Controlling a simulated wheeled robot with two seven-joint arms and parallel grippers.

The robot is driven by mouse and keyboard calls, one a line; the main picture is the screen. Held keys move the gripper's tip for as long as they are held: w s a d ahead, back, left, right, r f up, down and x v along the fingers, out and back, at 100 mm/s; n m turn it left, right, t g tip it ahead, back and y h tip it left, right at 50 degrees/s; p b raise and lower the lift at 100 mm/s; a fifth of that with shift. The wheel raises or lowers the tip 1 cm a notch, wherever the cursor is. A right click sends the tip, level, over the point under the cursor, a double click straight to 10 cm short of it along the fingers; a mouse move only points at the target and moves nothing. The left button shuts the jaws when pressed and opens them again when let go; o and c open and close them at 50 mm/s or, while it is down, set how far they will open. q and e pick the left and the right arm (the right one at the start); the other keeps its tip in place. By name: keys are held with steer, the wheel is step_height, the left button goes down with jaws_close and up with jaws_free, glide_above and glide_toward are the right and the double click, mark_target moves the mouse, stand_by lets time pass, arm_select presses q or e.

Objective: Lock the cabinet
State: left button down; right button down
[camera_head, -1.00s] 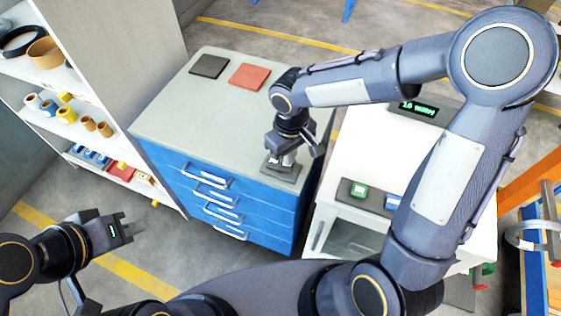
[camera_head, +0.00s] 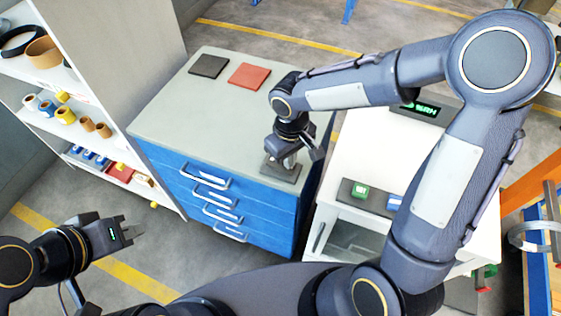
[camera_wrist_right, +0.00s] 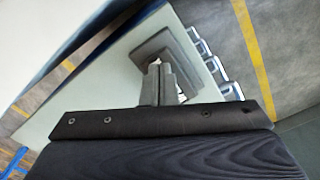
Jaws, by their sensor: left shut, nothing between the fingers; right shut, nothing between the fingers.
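The cabinet (camera_head: 225,100) is a grey-topped unit with a blue front and several handled drawers, all of which look closed. A small dark grey plate (camera_head: 284,173) sits at the right front corner of its top; it also shows in the right wrist view (camera_wrist_right: 168,42). My right gripper (camera_head: 280,163) points down over this plate, shut, with its fingertips at or just above it; the fingers hide the plate's middle, so contact cannot be told. In the right wrist view its fingers (camera_wrist_right: 156,72) are together. My left gripper (camera_head: 136,229) is shut and empty above the floor at left.
A black pad (camera_head: 208,66) and a red pad (camera_head: 249,76) lie on the cabinet top. A white bench (camera_head: 372,150) at right carries a green-lit display (camera_head: 425,110) and a green block (camera_head: 360,191). A shelf (camera_head: 95,125) with rolls stands left.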

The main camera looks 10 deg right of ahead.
step_height(320, 180, up, 7)
steer(key=p, duration=0.5)
stand_by(0.3)
stand_by(0.5)
steer(key=s+d+r+m+t+y, duration=0.2)
steer(key=s+d+r+m, duration=0.1)
steer(key=s, duration=0.5)
steer(key=s+d+r+m+t+y, duration=0.1)
steer(key=s+d+r+m+t, duration=0.2)
steer(key=s+d+r, duration=0.3)
steer(key=shift+s+r+m+t+y, duration=0.3)
steer(key=shift+s+m+y, duration=0.1)
steer(key=shift+s, duration=0.7)
steer(key=shift+d, duration=0.1)
